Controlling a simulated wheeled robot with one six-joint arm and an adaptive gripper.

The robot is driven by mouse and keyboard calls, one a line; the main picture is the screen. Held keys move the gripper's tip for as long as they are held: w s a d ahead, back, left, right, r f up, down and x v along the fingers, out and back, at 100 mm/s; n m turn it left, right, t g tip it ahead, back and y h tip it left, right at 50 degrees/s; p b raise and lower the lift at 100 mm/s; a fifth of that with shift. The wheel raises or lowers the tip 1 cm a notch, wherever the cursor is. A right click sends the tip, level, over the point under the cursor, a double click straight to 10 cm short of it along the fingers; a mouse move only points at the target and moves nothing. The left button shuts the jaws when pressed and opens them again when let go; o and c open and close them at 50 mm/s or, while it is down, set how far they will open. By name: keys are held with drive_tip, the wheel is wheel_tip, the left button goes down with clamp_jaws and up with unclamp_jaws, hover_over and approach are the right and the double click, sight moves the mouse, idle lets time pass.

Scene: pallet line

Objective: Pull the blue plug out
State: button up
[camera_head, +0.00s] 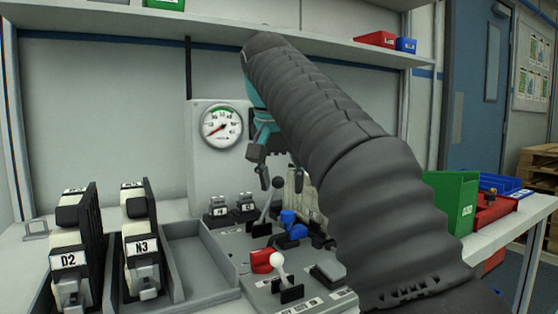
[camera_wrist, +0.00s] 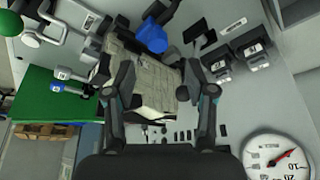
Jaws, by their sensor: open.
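In the camera_wrist view the blue plug (camera_wrist: 151,36) shows near the top, beyond the fingertips. My gripper (camera_head: 280,178) is open and empty above and behind the plug in the picture, apart from it. Its two fingers (camera_wrist: 158,75) are spread in the camera_wrist view, with a beige ribbed block (camera_wrist: 145,75) seen between and beyond them. My dark sleeved arm hides part of the panel's right side.
A dial gauge (camera_head: 222,126) is behind. Labelled units D2 (camera_head: 68,262) and N3 (camera_head: 140,247) are at left, beside an empty grey tray (camera_head: 200,265). A green bin (camera_head: 455,205) is at right.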

drive_tip(key=shift+v, duration=2.3)
